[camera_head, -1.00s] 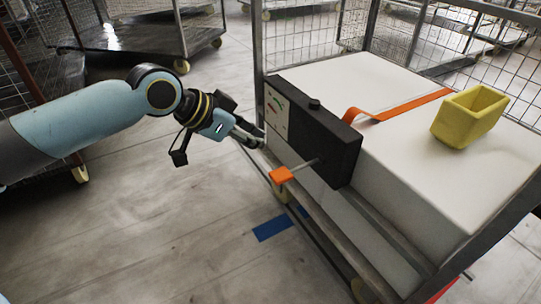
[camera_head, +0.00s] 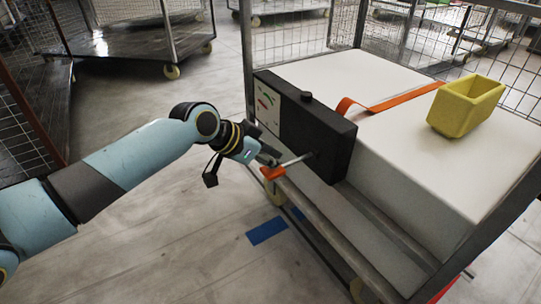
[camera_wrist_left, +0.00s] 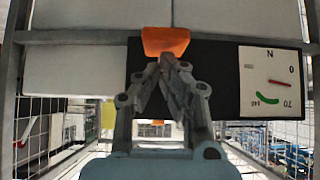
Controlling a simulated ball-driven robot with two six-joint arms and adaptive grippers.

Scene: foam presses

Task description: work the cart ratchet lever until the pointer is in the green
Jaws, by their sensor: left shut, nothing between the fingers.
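The ratchet is a black box (camera_head: 330,142) on the side of the cart. Its lever (camera_head: 298,160) is a thin metal rod that ends in an orange handle (camera_head: 272,173). A white gauge plate (camera_head: 267,103) with a red and a green mark is on the box; it also shows in the left wrist view (camera_wrist_left: 271,82).
A large white block (camera_head: 420,150) fills the cart, with an orange strap (camera_head: 395,99) and an open yellow bin (camera_head: 466,106) on top. The cart's metal rails run below the box. Blue tape (camera_head: 267,230) lies on the floor.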

